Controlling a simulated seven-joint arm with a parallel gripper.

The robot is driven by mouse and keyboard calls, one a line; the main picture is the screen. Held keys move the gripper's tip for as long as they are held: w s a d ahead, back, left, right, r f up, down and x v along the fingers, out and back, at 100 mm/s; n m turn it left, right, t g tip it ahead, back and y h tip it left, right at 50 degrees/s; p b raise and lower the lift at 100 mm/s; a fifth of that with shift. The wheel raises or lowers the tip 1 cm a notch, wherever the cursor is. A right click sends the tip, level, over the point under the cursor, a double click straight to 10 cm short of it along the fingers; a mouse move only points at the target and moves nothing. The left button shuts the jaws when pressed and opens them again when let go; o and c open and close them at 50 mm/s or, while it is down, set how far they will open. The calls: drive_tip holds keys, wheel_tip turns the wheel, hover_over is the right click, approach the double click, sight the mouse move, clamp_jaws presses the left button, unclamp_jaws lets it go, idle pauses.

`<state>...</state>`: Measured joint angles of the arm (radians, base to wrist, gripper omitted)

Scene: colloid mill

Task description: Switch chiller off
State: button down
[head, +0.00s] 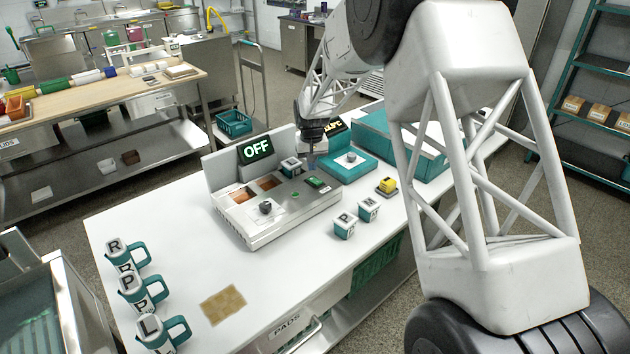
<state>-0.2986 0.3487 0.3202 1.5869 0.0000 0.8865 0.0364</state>
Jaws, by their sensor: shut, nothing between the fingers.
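A metal bench unit (275,222) stands mid-table, with a lit "OFF" sign (256,149) on its back panel. It has two brown-lined wells, a dark knob (265,207) and a green switch-like part (317,183). A low teal unit (347,166) with a white top and dark knob (351,156) stands behind to its right. A second lit sign (335,126) is partly hidden by my gripper. I cannot tell which unit is the chiller. My gripper (311,166) is shut and empty, pointing down above the metal unit's back right, near the green part. Contact is not clear.
Teal-handled lettered mugs (139,288) line the table's left edge. Two lettered cups (345,226) and a yellow-topped block (387,185) stand right of the metal unit. A brown pad (222,305) lies in front. A large teal box (400,140) is behind my arm.

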sight(314, 179)
drive_tip(key=shift+r, duration=1.6)
drive_tip(key=shift+s+d+r, duration=0.3)
drive_tip(key=shift+r, duration=0.1)
drive_tip(key=s+d+r+m, duration=0.1)
drive_tip(key=s+d+r, duration=0.45)
drive_tip(key=s, duration=0.25)
drive_tip(key=s+d+r+t, duration=0.1)
drive_tip(key=s+d+r, duration=0.45)
drive_tip(key=s, duration=0.25)
drive_tip(key=s+d+r+m, duration=0.1)
drive_tip(key=s+d+r, duration=0.45)
drive_tip(key=s, duration=0.25)
drive_tip(key=s+d, duration=0.4)
drive_tip(key=s, duration=1.1)
drive_tip(key=s+d+m+t, duration=0.1)
drive_tip(key=s+d, duration=0.4)
drive_tip(key=s, duration=0.9)
drive_tip(key=shift+s+f+t, duration=0.3)
drive_tip(key=shift+s+f, duration=0.1)
